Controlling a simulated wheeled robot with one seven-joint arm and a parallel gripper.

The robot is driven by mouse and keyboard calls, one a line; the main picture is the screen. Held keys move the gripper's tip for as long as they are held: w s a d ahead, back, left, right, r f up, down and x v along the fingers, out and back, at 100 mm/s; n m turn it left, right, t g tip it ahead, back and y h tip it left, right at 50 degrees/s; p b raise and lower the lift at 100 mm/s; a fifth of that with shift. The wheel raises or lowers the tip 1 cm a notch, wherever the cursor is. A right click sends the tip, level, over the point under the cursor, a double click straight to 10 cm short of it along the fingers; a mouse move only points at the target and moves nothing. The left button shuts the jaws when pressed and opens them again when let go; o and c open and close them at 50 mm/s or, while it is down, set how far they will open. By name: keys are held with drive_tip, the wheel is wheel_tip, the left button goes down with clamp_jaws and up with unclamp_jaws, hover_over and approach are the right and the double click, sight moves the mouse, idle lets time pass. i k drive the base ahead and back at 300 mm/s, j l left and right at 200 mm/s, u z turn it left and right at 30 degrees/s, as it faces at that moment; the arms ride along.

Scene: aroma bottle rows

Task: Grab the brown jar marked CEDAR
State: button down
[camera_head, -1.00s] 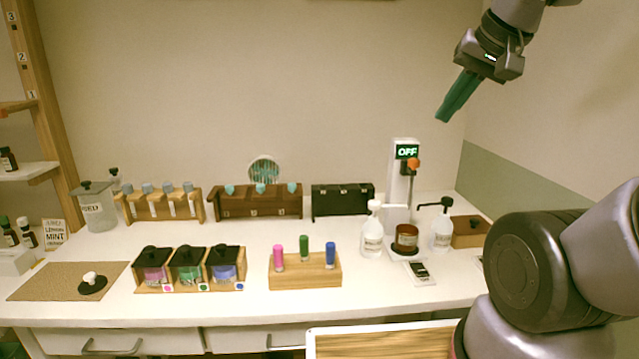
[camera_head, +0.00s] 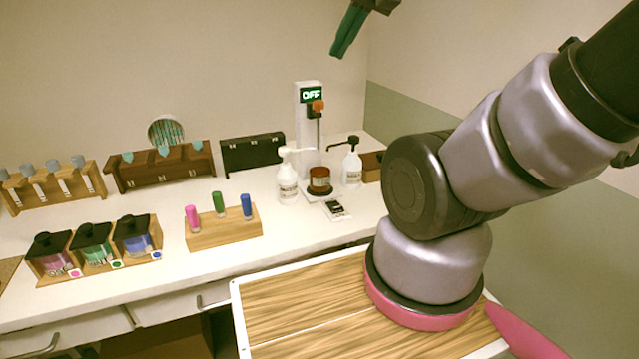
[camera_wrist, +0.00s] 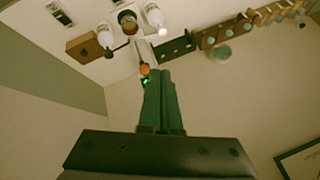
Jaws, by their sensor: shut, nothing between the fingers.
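A brown jar (camera_head: 319,182) with a pale label stands on the small stand below the lit OFF sign. Its lettering is too small to read, so I cannot tell whether it says CEDAR. It also shows in the wrist view (camera_wrist: 127,20), near the top edge. My gripper (camera_head: 338,52) is high in the air above the bench, well above and apart from the jar. In the wrist view, its green fingers (camera_wrist: 160,76) are together with nothing between them.
White pump bottles (camera_head: 287,182) (camera_head: 352,166) flank the jar, and a small dark-screened device (camera_head: 335,210) lies in front. A wooden block with coloured vials (camera_head: 224,232) and lidded jars (camera_head: 92,245) stand to the left. A black rack (camera_head: 252,154) stands behind.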

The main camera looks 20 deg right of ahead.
sight(320, 181)
drive_tip(key=z, duration=1.3)
drive_tip(key=k+j+z, duration=0.1)
drive_tip(key=k+j, duration=0.15)
drive_tip(key=j, duration=0.2)
drive_tip(key=k+j+z, duration=0.15)
drive_tip(key=j, duration=0.25)
drive_tip(key=k+j+z, duration=0.1)
drive_tip(key=k+j, duration=0.25)
